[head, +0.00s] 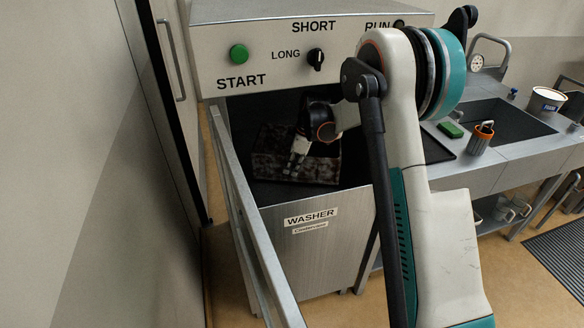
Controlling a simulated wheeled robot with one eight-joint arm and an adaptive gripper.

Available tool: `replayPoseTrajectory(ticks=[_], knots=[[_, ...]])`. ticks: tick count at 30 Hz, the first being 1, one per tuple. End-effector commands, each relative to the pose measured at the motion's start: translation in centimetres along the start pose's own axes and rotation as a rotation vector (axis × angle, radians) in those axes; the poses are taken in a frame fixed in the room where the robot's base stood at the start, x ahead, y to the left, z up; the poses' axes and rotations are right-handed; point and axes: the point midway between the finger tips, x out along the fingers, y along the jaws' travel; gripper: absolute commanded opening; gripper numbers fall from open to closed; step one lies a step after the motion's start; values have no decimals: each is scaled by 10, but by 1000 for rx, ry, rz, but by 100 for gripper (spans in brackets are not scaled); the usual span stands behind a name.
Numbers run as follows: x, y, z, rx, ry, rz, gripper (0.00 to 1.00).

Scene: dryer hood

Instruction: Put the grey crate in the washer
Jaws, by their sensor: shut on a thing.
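The grey crate (265,147) sits in the shade under the washer's hood. It looks dark and mottled there. It appears to rest on the washer's dark deck, but the shade makes contact hard to judge. The washer (313,252) is a steel cabinet labelled WASHER, with its front open below the hood. My gripper (291,172) reaches in under the hood and is shut on the crate, over its near side. My arm crosses the front and hides the right part of the opening.
The hood panel (270,60) above carries a green START button (239,54) and a black knob (316,58). A metal rail (247,215) runs along the washer's left side. A counter at right holds a green sponge (450,129), an orange-rimmed cup (481,139) and a white tub (543,101).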

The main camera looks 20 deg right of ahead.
Motion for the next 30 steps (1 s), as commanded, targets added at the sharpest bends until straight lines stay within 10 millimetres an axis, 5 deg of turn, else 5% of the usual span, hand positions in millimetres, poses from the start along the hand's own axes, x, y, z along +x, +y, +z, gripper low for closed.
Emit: replayPoseTrajectory(ticks=[2,6,17,24,30], knots=[[2,0,1,0,0,0,0],[2,0,1,0,0,0,27],[0,0,0,0,0,0,27],[-32,0,0,2,0,0,27],[-44,-3,43,4,0,1,27]])
